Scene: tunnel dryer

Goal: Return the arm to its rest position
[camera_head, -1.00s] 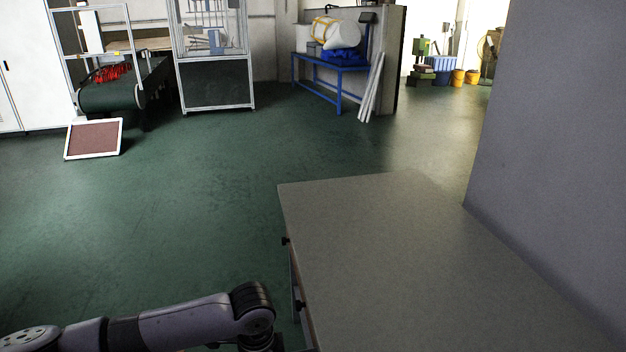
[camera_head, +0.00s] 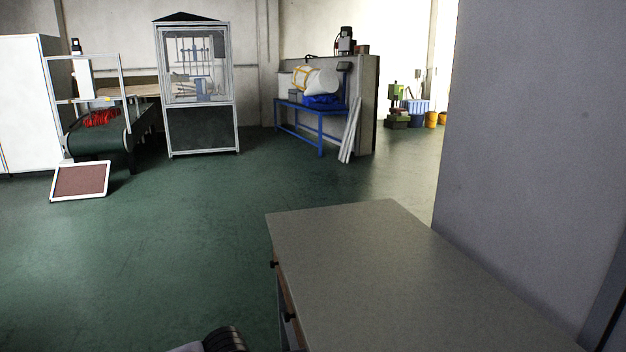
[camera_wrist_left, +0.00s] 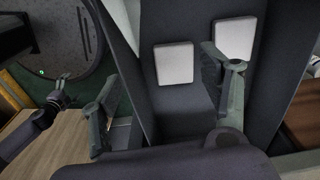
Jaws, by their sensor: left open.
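In the head view only a dark joint and a sliver of my left arm show at the bottom edge, left of the grey cabinet; no gripper is visible there. In the left wrist view my left gripper (camera_wrist_left: 166,88) has its two fingers spread wide with nothing between them. Behind the fingers is a dark upright body with two pale square patches. A second, smaller arm ends in a gripper (camera_wrist_left: 62,88) at the left of the wrist view; it seems to be my right one, and its jaws are too small to read.
The grey cabinet top (camera_head: 370,265) is bare, with a grey wall (camera_head: 535,150) at its right. Green floor (camera_head: 180,240) is open to the left. A tilted framed panel (camera_head: 80,181), a conveyor (camera_head: 110,130), a glazed cabinet (camera_head: 198,90) and a blue bench (camera_head: 320,115) stand farther back.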

